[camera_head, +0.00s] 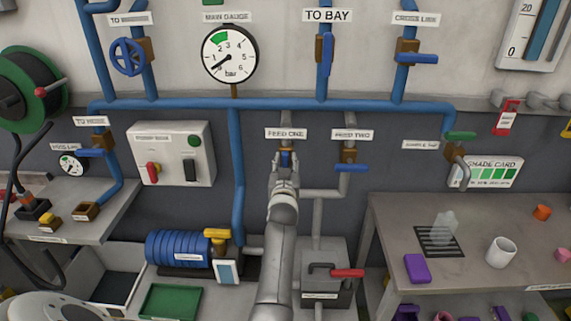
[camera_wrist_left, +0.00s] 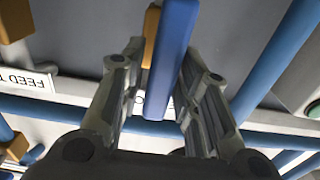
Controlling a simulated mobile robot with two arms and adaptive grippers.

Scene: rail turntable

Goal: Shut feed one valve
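The feed one valve (camera_head: 286,152) sits under its FEED ONE label (camera_head: 286,134) on the back wall, on a grey pipe below the blue main pipe. Its blue handle is mostly hidden behind my left gripper (camera_head: 286,168) in the head view. In the left wrist view the blue handle (camera_wrist_left: 172,60) stands between the two fingers of my left gripper (camera_wrist_left: 165,75), beside a brass body (camera_wrist_left: 150,35). The fingers are apart, with a gap visible on the left side; contact on the right is unclear. My right gripper is not in view.
The feed two valve (camera_head: 348,158), its blue handle lying sideways, is close to the right. A vertical blue pipe (camera_head: 237,170) runs to the left. Below stand a blue motor (camera_head: 180,248) and a grey box with a red lever (camera_head: 345,273). A bench (camera_head: 390,215) is at right.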

